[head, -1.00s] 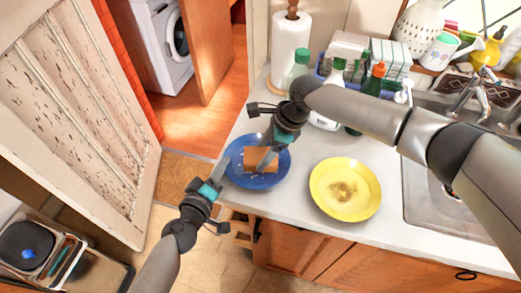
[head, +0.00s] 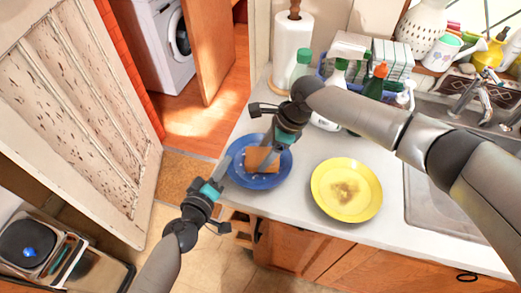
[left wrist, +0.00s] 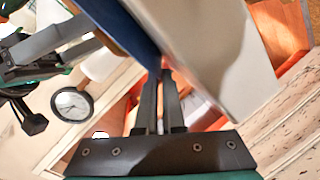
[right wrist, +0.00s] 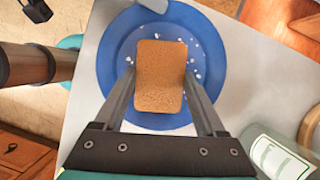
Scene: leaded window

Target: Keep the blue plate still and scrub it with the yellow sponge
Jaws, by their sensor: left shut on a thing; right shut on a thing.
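The blue plate (head: 244,178) lies on the counter near its left front corner, with small white bits on it. My left gripper (head: 222,170) is shut on the plate's left rim. The left wrist view shows the blue rim (left wrist: 139,35) at the fingertips. The sponge (head: 257,155), orange-brown on its visible face, lies over the middle of the plate. My right gripper (right wrist: 160,82) reaches down from above and is shut on the sponge (right wrist: 160,70), one finger at each side. Whether the sponge's underside touches the plate is hidden.
A yellow plate (head: 346,190) with a brown stain lies to the right on the counter (head: 300,222). The sink (head: 430,200) is beyond it. A paper towel roll (head: 291,50), a green-capped bottle (head: 300,68) and other bottles stand behind. The counter's edge is close to the blue plate.

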